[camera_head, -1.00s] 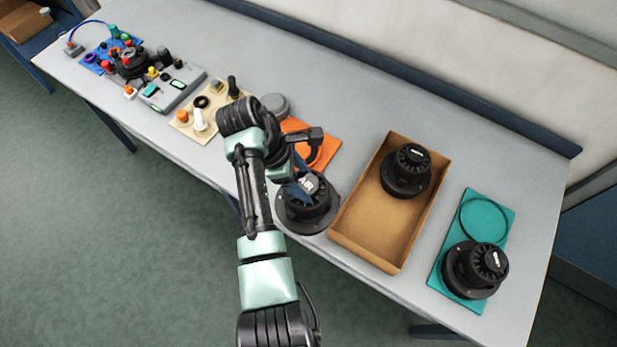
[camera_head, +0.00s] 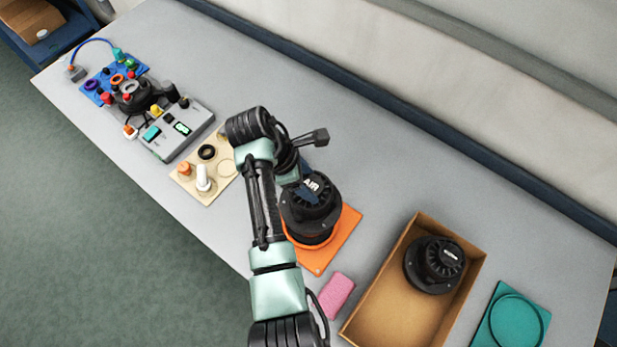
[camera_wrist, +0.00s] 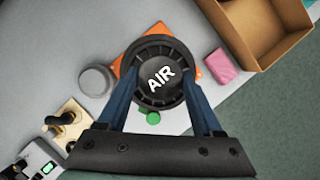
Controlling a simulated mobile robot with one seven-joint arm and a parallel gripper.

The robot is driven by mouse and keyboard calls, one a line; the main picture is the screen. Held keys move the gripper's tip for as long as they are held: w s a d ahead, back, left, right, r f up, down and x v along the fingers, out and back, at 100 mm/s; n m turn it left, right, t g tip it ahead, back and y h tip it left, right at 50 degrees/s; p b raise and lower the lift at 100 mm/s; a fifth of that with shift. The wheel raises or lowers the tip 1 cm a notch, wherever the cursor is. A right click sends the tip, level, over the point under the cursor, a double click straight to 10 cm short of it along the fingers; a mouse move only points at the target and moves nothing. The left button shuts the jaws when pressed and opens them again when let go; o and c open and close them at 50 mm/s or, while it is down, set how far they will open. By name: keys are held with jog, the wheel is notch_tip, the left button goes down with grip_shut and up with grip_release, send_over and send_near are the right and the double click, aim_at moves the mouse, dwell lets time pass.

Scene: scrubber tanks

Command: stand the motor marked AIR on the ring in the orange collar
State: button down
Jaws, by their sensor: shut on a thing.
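The black motor marked AIR (camera_head: 312,208) is in my gripper (camera_head: 303,188), upright over the orange mat (camera_head: 345,235). In the wrist view the motor (camera_wrist: 160,88) sits between the two blue fingers of my gripper (camera_wrist: 163,82), its white AIR label facing the camera. An orange collar rim (camera_head: 318,243) shows just below the motor's base in the head view. The ring is hidden under the motor. I cannot tell whether the base touches the ring or hangs a little above it.
A pink block (camera_head: 337,296) lies beside the orange mat. A cardboard box (camera_head: 385,315) holds another black motor (camera_head: 434,264). A teal mat (camera_head: 533,322) lies farther right. A beige board with knobs (camera_head: 205,183) is on the left. A grey round object (camera_wrist: 97,80) stands near the mat.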

jog(key=shift+w+r, duration=0.1)
jog(key=shift+w, duration=0.2)
jog(key=shift+s+f+b, duration=0.15)
jog(key=shift+f+b, duration=0.3)
jog(key=shift+b, duration=0.25)
notch_tip(320, 180, down, 4)
jog(key=b, duration=0.4)
jog(key=shift+r, duration=0.2)
jog(key=shift+f, duration=2)
dwell(1.4)
